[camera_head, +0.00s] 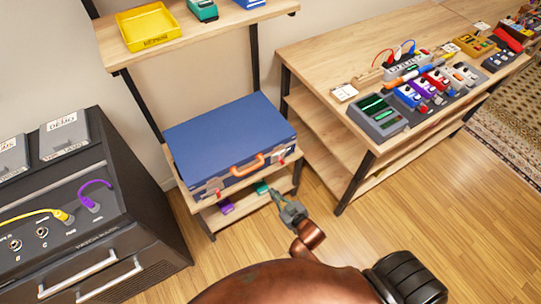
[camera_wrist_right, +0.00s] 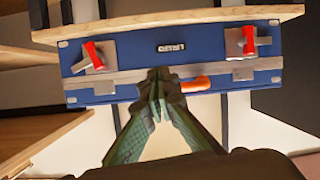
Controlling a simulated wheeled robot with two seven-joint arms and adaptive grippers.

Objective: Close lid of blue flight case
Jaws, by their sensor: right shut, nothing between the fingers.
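The blue flight case (camera_head: 230,132) sits on a wooden shelf left of centre in the head view. Its lid lies down over the base, with no clear gap at the grey seam. The case front also shows in the wrist view (camera_wrist_right: 130,52), upside down, with two red-levered latches (camera_wrist_right: 93,55) (camera_wrist_right: 248,42) sticking out at angles. An orange handle (camera_head: 247,165) is on the front; my gripper partly covers it in the wrist view. My right gripper (camera_head: 277,195) is shut and empty, in front of the case and apart from it. My left gripper is out of view.
A table with pedals (camera_head: 378,113) stands to the right. A black rack with cables (camera_head: 90,225) stands at the left. A yellow bin (camera_head: 148,27) is on the upper shelf. Small purple and green items lie under the case. Wooden floor (camera_head: 420,210) is open at right.

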